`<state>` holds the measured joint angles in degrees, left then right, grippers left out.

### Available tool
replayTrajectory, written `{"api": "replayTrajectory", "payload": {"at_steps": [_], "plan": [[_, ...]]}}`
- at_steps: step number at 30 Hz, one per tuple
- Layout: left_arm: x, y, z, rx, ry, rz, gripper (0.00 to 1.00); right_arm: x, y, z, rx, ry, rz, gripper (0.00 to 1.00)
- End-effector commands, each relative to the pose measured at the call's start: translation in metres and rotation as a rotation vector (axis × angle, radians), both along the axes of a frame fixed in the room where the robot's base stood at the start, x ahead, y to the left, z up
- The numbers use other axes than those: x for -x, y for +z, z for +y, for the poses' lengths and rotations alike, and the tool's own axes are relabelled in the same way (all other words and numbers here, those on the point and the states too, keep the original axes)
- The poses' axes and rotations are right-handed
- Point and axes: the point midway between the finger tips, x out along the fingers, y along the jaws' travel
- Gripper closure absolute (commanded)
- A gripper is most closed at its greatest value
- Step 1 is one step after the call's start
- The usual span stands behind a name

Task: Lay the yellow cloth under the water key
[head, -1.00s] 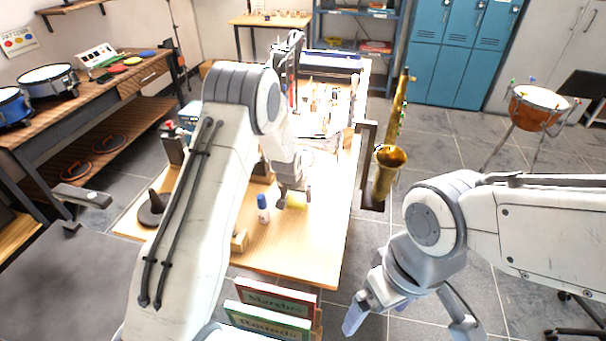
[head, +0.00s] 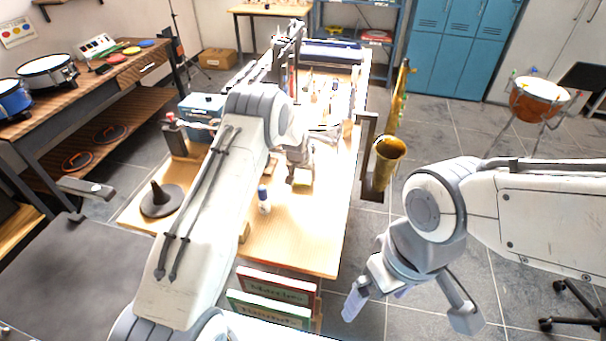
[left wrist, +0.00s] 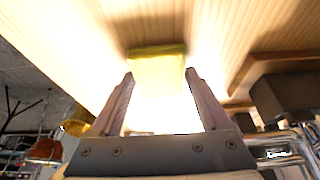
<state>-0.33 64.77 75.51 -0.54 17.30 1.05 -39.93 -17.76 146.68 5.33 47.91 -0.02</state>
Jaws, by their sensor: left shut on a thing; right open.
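My left gripper (head: 300,176) is over the wooden bench, shut on the yellow cloth (left wrist: 157,72). In the left wrist view the cloth is a small folded-looking block at the fingertips, with the bench top blurred behind it. In the head view the gripper mostly hides it. My right gripper (head: 408,305) is open and empty, over the floor right of the bench. I cannot make out the water key in either view; the far half of the bench is cluttered and overexposed.
A brass saxophone (head: 388,155) hangs on a stand at the bench's right edge. A blue-capped bottle (head: 264,200), a dark cone on a round base (head: 161,198) and a blue case (head: 202,112) stand near my left arm. The bench's near right part is clear.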

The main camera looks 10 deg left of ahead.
Motion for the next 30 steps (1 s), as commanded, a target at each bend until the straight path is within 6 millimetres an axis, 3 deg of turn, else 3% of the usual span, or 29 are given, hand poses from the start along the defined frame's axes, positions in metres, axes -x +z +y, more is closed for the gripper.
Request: {"api": "replayTrajectory", "payload": {"at_steps": [6, 7, 8, 19, 30], "plan": [[0.000, -0.005, 0.000, 0.000, 0.000, 0.000, 0.73, 0.000, -0.005, 0.000, 0.000, 0.000, 0.000, 0.00], [0.000, -0.003, 0.000, 0.000, 0.000, -0.001, 0.09, 0.000, -0.003, 0.000, 0.000, 0.000, 0.000, 0.00], [0.000, -0.003, 0.000, 0.000, 0.000, 0.000, 0.00, 0.000, -0.003, 0.000, 0.000, 0.000, 0.000, 0.00], [0.001, 0.005, 0.000, 0.000, 0.000, -0.002, 0.00, 0.000, 0.000, 0.000, 0.000, 0.000, 0.000, 0.00], [0.028, 0.072, 0.000, 0.000, 0.000, -0.005, 0.00, 0.000, -0.009, 0.000, 0.000, 0.000, 0.000, 0.00]]}}
